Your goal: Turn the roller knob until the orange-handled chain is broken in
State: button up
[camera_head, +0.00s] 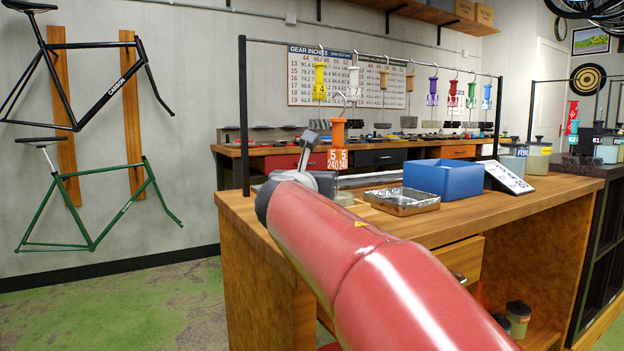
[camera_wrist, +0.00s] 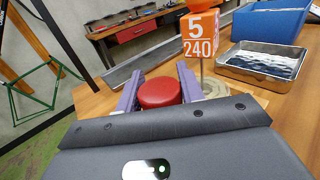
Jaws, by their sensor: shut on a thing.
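A red round knob (camera_wrist: 160,93), the roller knob, sits between the two fingers of my gripper (camera_wrist: 159,88) in the wrist view. The fingers are shut on its sides. My arm hides the knob in the head view. The orange handle (camera_head: 338,131) stands upright just beyond my gripper, with an orange-and-white tag (camera_head: 338,159) reading 5 and 240 below it. The tag also shows in the wrist view (camera_wrist: 199,36), right of and beyond the knob. A thin rod runs down from it to a pale round base (camera_wrist: 213,88). The chain itself cannot be made out.
A metal tray (camera_head: 403,201) and a blue bin (camera_head: 441,178) stand right of the handle on the wooden bench (camera_head: 500,216). A white sign (camera_head: 509,178) leans beside the bin. Several coloured handles hang from a rail (camera_head: 420,62) behind. My arm covers the bench's front middle.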

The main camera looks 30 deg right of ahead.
jog(key=shift+n+t+y, duration=0.4)
jog(key=shift+y, duration=0.1)
jog(key=o, duration=1)
jog(key=shift+v, duration=3.9)
jog(key=shift+a, duration=0.1)
